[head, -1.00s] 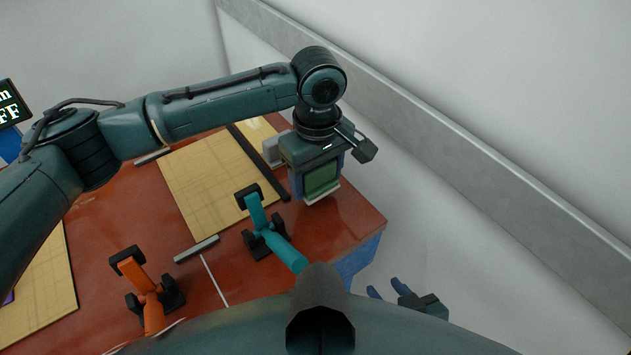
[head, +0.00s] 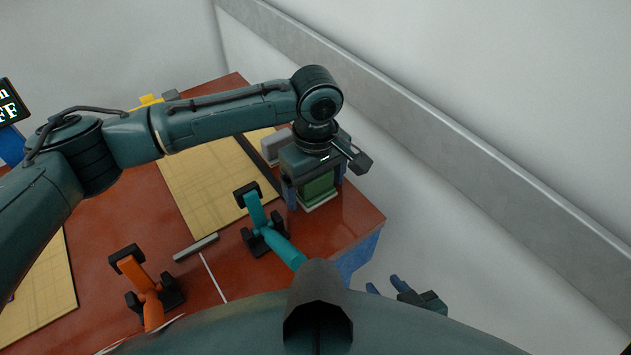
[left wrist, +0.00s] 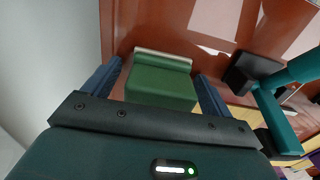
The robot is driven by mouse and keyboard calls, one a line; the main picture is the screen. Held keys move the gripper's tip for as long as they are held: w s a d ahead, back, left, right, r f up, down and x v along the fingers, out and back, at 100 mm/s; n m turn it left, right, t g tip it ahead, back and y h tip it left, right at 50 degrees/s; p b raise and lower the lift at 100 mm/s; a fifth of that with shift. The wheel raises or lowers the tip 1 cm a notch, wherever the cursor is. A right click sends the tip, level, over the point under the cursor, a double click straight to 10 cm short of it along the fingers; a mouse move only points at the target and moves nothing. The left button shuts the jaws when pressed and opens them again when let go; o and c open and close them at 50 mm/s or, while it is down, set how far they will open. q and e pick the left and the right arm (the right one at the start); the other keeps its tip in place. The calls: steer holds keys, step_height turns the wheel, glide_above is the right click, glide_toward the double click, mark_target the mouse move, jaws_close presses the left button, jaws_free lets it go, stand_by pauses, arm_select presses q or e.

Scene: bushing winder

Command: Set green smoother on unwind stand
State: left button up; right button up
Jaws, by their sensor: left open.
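The green smoother (head: 319,187), a green block with a pale strip along its base, sits upright near the table's right corner. My left gripper (head: 316,192) is above and around it, open, with one blue finger on each side. In the left wrist view the smoother (left wrist: 160,82) lies between the two fingers, with a gap on each side. My right gripper (head: 388,287) is low at the right, off the table, with its blue fingers apart and empty. I cannot tell which thing is the unwind stand.
A teal-handled tool (head: 258,215) in a black holder stands just left of the smoother. An orange one (head: 140,272) stands further left. A grey block (head: 274,146) and a wooden board (head: 205,185) lie behind. A wall runs along the right.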

arm_select(q)
step_height(320, 180, up, 12)
steer(key=shift+r, duration=0.2)
stand_by(0.4)
